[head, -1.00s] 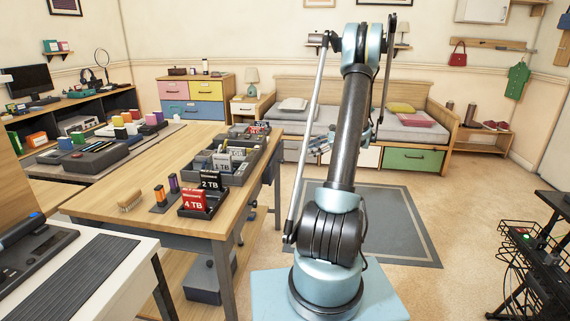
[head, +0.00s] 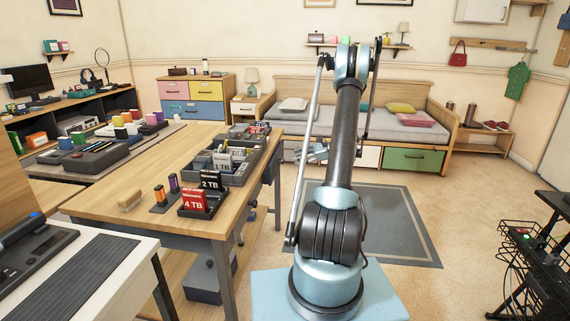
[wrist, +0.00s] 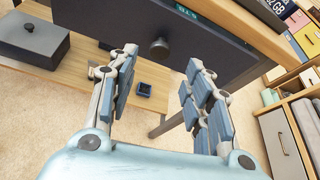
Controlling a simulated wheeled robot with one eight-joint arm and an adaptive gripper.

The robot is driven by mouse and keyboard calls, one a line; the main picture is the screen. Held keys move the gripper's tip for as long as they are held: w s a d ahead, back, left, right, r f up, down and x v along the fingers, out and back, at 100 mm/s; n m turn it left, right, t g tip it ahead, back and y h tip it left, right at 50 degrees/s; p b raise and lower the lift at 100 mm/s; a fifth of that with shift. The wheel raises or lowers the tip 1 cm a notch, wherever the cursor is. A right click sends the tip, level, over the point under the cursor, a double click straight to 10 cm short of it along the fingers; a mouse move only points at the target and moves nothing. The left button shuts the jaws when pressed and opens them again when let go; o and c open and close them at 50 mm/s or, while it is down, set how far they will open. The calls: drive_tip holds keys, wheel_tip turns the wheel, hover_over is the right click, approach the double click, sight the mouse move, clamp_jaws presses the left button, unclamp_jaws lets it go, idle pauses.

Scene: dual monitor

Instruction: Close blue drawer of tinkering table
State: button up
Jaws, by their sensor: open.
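The wooden tinkering table (head: 150,180) stands left of my arm. A dark blue-grey drawer front (head: 268,172) shows under its right edge in the head view. In the wrist view, a dark front panel with a round knob (wrist: 160,48) lies ahead, below the wooden tabletop edge; how far the drawer stands out is hard to tell. My gripper (wrist: 160,62) is open and empty, its two fingers apart on either side of the knob in the picture, with no contact visible. In the head view my gripper (head: 310,153) is small, right of the table and partly behind my arm.
Organiser trays (head: 236,165) and drive boxes stand on the tabletop. A grey box with a knob (wrist: 30,40) sits on the lower shelf, near a small dark blue tray (wrist: 153,86). Behind are a bed (head: 290,121) and a chest with coloured drawers (head: 195,98). Floor right of the table is open.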

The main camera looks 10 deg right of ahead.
drive_tip(key=x, duration=0.8)
clamp_jaws()
drive_tip(key=shift+w, duration=0.1)
